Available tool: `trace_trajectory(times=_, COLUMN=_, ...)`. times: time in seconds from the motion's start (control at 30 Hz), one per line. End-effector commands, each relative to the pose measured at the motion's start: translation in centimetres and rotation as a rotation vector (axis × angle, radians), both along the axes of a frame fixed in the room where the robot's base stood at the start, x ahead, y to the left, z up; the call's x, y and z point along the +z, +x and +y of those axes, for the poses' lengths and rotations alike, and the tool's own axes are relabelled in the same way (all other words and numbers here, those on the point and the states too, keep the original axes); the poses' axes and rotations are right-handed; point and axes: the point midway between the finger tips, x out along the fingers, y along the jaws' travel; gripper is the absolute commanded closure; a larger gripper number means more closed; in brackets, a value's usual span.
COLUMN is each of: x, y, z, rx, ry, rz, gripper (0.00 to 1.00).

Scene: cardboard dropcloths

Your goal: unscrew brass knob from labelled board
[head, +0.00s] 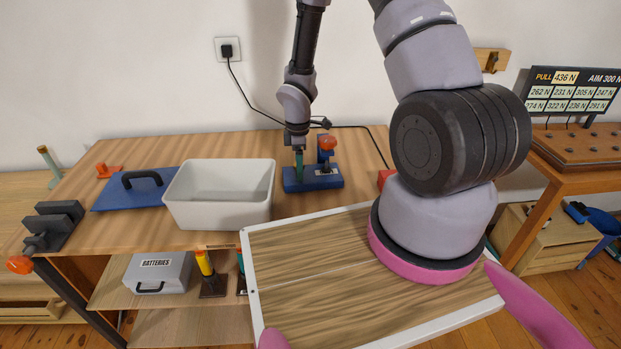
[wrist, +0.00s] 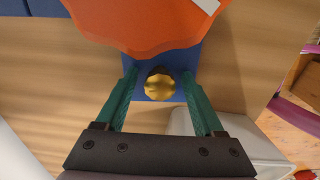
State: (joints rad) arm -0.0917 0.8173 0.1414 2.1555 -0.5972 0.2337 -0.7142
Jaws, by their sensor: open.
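The blue board (head: 297,186) with a small white label (head: 327,173) lies on the wooden workbench in the head view. It carries a post with an orange knob (head: 328,143). The board also shows in the wrist view (wrist: 194,62), partly covered by a large orange shape close to the camera. The brass knob (wrist: 159,87) is in the middle of the wrist view, between my two green fingers. I cannot make it out in the head view. My gripper (head: 300,165) points down over the board's left part. It is open, with gaps on both sides of the knob.
A white bin (head: 220,215) stands left of the board. A blue plate with a black handle (head: 140,180) and a dark clamp (head: 52,225) lie further left. A red block (head: 384,178) is to the right. My tray and arm link hide the bench's front right.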

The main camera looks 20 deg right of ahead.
Motion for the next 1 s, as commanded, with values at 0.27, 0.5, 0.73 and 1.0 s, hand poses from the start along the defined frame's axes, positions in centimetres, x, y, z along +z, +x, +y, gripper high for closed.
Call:
trace_trajectory(times=0.27, x=0.02, y=0.01, z=0.02, rx=0.000, ry=0.000, rz=0.000, gripper=0.80)
trace_trajectory(times=0.5, x=0.02, y=0.02, z=0.03, rx=0.098, ry=0.002, rz=0.000, gripper=0.99)
trace_trajectory(times=0.73, x=0.04, y=0.04, z=0.01, rx=0.529, ry=0.002, rz=-0.001, gripper=0.98)
trace_trajectory(times=1.0, x=0.04, y=0.05, z=0.07, rx=0.605, ry=0.001, rz=-0.001, gripper=0.98)
